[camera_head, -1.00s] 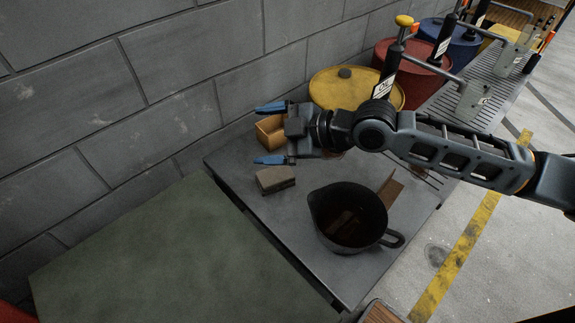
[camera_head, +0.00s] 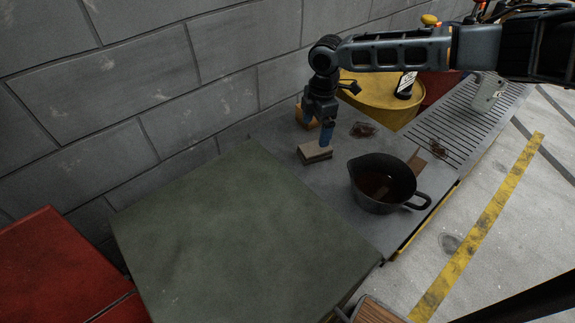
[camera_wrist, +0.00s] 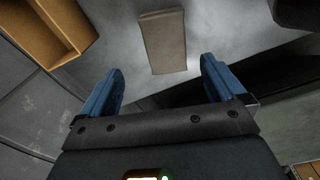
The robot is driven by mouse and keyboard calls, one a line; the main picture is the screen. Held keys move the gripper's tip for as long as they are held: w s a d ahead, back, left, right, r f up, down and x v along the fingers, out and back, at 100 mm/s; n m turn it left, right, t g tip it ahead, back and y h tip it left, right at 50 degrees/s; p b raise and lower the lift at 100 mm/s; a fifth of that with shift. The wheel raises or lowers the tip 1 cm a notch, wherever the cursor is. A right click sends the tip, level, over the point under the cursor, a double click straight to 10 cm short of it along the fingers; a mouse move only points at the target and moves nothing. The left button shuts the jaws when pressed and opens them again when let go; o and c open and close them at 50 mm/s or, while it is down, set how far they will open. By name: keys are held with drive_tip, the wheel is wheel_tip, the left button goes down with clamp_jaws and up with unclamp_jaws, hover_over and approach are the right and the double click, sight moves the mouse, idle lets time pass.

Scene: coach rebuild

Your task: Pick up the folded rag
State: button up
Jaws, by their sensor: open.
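The folded rag (camera_head: 313,153) is a small grey-tan block lying on the grey metal bench top, near the bench's edge by the green surface. My gripper (camera_head: 324,138) points down just above and behind it in the head view; one blue finger hides part of its far side. In the wrist view the rag (camera_wrist: 163,42) lies ahead of my gripper (camera_wrist: 162,70), in line with the gap between the two blue fingers. The fingers are spread wide with nothing between them.
An orange-tan open box (camera_head: 302,118) stands beside the rag by the wall; it also shows in the wrist view (camera_wrist: 45,28). A dark pot (camera_head: 372,188) with brown liquid stands to the right. The green surface (camera_head: 235,240) is clear. A yellow drum (camera_head: 375,95) is behind.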

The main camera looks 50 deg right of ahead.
sight(313, 148)
drive_tip(key=shift+d+f+g, duration=0.15)
drive_tip(key=shift+g, duration=0.15)
drive_tip(key=f, duration=0.1)
drive_tip(key=a+f, duration=0.1)
drive_tip(key=f, duration=0.1)
wheel_tip(313, 148, down, 4)
drive_tip(key=shift+s+a+r+p, duration=0.15)
drive_tip(key=shift+r+p, duration=0.05)
drive_tip(key=shift+p, duration=0.35)
drive_tip(key=shift+f, duration=0.4)
drive_tip(key=c, duration=1.1)
drive_tip(key=shift+r, duration=0.1)
